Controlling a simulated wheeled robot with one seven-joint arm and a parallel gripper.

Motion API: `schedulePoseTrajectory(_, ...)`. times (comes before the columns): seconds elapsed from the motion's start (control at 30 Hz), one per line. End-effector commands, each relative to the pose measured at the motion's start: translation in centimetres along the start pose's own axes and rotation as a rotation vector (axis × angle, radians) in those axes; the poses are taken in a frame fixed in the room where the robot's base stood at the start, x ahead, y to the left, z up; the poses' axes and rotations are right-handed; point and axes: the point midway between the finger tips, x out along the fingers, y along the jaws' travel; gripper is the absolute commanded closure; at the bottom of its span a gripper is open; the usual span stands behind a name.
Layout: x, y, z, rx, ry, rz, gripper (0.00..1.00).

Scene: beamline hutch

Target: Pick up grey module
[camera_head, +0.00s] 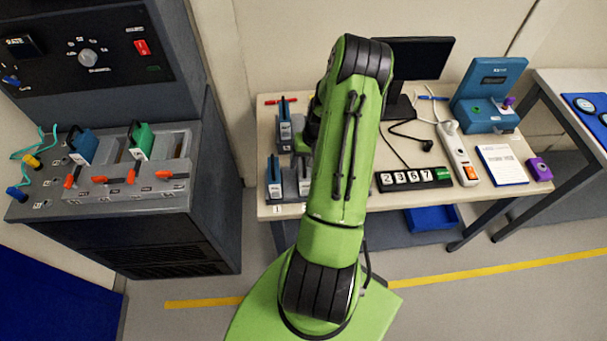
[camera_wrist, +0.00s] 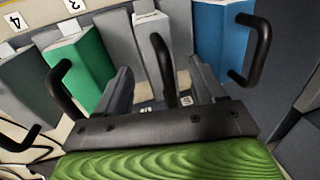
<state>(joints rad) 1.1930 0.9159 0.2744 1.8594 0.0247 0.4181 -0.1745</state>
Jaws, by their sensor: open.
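In the wrist view a grey module (camera_wrist: 151,35) with a black bar handle stands upright between a green module (camera_wrist: 92,62) and a blue module (camera_wrist: 217,42). My gripper (camera_wrist: 160,72) is open, with one finger on each side of the grey module's handle. I cannot tell whether the fingers touch it. Another grey module (camera_wrist: 28,85) stands at the far left of the wrist view. In the head view my arm hides the gripper and part of the module rack; a grey block (camera_head: 304,180) shows beside the arm.
The table (camera_head: 345,208) also holds a monitor (camera_head: 425,60), a number display (camera_head: 412,179), a power strip (camera_head: 458,155), a notepad (camera_head: 502,165) and a blue device (camera_head: 489,95). A dark console (camera_head: 190,225) with a blue module (camera_head: 82,147) and a green module (camera_head: 140,140) stands at left.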

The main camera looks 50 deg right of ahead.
Motion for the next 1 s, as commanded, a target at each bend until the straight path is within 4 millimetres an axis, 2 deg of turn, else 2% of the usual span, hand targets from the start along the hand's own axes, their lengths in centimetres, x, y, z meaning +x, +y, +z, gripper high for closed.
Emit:
schedulePoseTrajectory(0.1,0.8,0.0,0.0,-0.001,0.001,0.000,0.31)
schedulePoseTrajectory(0.27,0.8,0.0,0.0,-0.001,0.001,0.000,0.31)
schedulePoseTrajectory(0.7,0.7,0.0,0.0,-0.001,0.002,0.000,0.97)
schedulePoseTrajectory(0.9,0.6,-0.1,0.0,-0.001,0.002,0.000,0.97)
schedulePoseTrajectory(1.0,-0.7,-0.3,-0.1,-0.002,0.004,0.001,1.00)
